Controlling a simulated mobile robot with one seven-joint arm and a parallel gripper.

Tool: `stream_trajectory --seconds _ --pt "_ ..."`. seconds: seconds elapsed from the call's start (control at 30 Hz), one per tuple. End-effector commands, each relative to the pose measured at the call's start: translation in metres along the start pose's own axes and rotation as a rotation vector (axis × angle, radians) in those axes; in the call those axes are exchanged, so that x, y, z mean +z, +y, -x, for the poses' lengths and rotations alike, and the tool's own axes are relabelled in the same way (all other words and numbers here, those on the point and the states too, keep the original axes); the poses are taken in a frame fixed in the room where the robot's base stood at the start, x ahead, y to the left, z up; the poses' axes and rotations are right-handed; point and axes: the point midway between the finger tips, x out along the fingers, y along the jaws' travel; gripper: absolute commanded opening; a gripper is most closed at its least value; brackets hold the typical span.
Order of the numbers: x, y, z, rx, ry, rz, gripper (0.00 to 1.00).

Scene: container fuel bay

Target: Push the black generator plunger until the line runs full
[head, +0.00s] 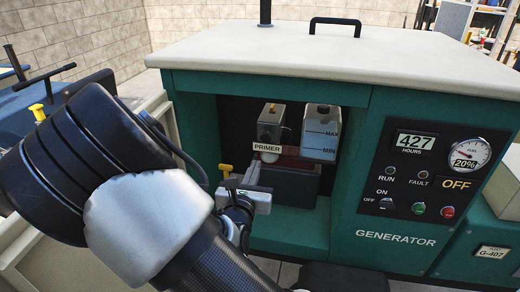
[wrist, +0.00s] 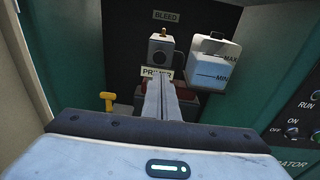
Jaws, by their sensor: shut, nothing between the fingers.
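The generator (head: 300,215) is a green cabinet with an open bay. In the wrist view the fingers (wrist: 161,82) overlap the label's lower edge; contact cannot be told.
A white tank (head: 320,130) marked MAX and MIN stands right of the primer. A yellow handle (head: 226,168) is left of my gripper. The control panel (head: 434,170) reads 427 hours, fuel gauge 20%, OFF. The bay's side walls and the cabinet top limit room.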

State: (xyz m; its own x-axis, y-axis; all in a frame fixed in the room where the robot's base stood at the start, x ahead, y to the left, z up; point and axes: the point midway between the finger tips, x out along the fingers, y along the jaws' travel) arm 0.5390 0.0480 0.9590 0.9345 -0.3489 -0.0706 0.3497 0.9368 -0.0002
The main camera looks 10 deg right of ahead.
Motion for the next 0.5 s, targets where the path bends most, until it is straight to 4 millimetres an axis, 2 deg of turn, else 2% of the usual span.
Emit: stream_trajectory --seconds 0.17,0.5 --pt "-0.001 -0.001 -0.017 -0.002 -0.002 -0.001 0.00" --pt "-0.002 0.000 -0.088 -0.001 -0.003 0.002 0.00"
